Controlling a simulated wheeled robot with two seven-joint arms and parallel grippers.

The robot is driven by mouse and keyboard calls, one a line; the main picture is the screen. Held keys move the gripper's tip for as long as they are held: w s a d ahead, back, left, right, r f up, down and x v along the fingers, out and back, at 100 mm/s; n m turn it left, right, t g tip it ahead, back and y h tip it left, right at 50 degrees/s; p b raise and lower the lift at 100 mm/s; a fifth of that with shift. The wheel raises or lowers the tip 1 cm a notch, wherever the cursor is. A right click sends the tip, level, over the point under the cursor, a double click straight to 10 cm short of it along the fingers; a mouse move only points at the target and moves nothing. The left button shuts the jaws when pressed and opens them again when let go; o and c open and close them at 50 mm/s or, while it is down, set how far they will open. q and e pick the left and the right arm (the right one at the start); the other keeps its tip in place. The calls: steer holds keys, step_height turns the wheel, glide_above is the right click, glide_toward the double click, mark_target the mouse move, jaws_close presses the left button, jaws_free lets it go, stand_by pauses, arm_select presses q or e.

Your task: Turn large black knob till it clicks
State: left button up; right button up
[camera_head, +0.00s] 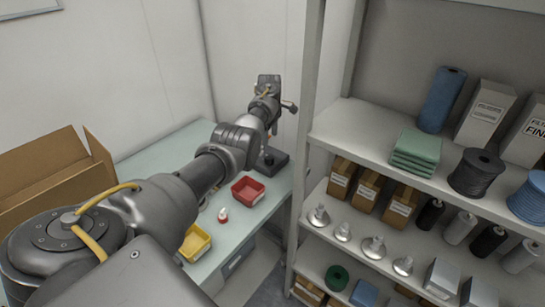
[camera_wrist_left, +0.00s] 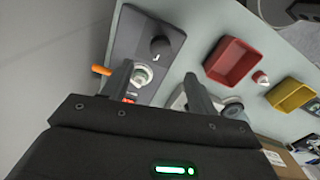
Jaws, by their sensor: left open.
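The large black knob (camera_wrist_left: 160,45) stands on a dark grey panel (camera_wrist_left: 127,42) in the left wrist view. A pale round metal fitting (camera_wrist_left: 142,75) and an orange-tipped lever (camera_wrist_left: 101,70) are beside it on the near side. My left gripper (camera_wrist_left: 157,70) is open and empty, its two fingers apart. The knob lies beyond the gap between the fingertips, and no contact shows. In the head view my left arm reaches over the table to the dark device at its far end and hides part of it. My right gripper is in neither view.
A red tray (camera_head: 248,191), a yellow tray (camera_head: 195,243) and a small red-and-white bottle (camera_head: 223,215) stand on the pale green table (camera_head: 178,138). An open cardboard box (camera_head: 48,168) is at left. A loaded shelf rack (camera_head: 345,115) stands close at right.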

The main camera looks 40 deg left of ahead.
arm_select(q)
glide_above(269, 156)
step_height(269, 156, down, 4)
steer(key=shift+s+f, duration=0.15)
steer(key=shift+f, duration=0.05)
steer(key=f+b, duration=0.1)
steer(key=f, duration=0.1)
steer(key=f+b, duration=0.1)
steer(key=f, duration=0.1)
steer(key=shift+w+f+b, duration=0.2)
steer(key=shift+f+b, duration=0.15)
steer(key=shift+f, duration=0.05)
steer(key=shift+d+f, duration=0.1)
steer(key=shift+f, duration=0.2)
steer(key=shift+f+b, duration=0.25)
steer(key=shift+b, duration=0.2)
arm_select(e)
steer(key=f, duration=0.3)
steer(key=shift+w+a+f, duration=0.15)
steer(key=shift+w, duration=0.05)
arm_select(q)
steer(key=c, duration=1)
